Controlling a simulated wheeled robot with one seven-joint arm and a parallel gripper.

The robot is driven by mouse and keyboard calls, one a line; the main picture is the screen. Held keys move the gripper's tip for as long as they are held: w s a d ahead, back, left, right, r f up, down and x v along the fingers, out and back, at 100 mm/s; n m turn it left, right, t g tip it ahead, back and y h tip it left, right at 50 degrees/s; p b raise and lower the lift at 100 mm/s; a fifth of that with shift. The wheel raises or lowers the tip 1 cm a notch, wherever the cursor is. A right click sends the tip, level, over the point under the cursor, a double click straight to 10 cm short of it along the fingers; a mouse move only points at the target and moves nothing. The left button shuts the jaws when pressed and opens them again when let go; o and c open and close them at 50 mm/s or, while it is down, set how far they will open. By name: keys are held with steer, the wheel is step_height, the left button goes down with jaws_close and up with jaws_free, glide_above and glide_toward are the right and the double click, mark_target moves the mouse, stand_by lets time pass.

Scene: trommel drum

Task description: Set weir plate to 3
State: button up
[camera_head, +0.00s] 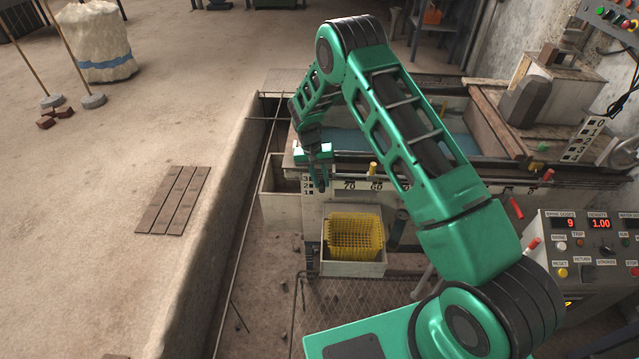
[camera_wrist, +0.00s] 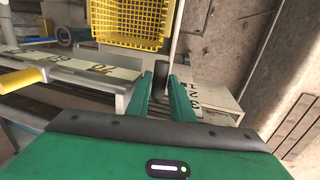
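A small white scale plate (camera_head: 307,186) marked 3, 2, 1 from top to bottom stands at the left end of the trough in the head view. It also shows, turned over, in the wrist view (camera_wrist: 198,92). Beside the scale, a dark upright knob (camera_wrist: 160,76) stands between my fingertips. I take it as the weir plate's handle; the plate itself and its exact setting cannot be made out. My gripper (camera_head: 320,186) points down in front of the scale. In the wrist view its green fingers (camera_wrist: 162,84) are apart, with visible gaps beside the knob.
A horizontal scale (camera_wrist: 75,70) with a yellow handle (camera_wrist: 22,79) runs along the trough beside my gripper. A yellow mesh basket (camera_head: 355,237) sits in a bin below. A control panel (camera_head: 590,245) stands at right.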

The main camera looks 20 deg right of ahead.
steer(key=shift+o, duration=1.4)
steer(key=shift+a+r, duration=0.1)
steer(key=shift+r, duration=0.15)
steer(key=shift+f, duration=0.1)
step_height(320, 180, up, 8)
steer(key=a, duration=0.1)
steer(key=shift+w+a+f, duration=0.15)
steer(key=shift+w+a, duration=0.1)
steer(key=shift+w, duration=0.1)
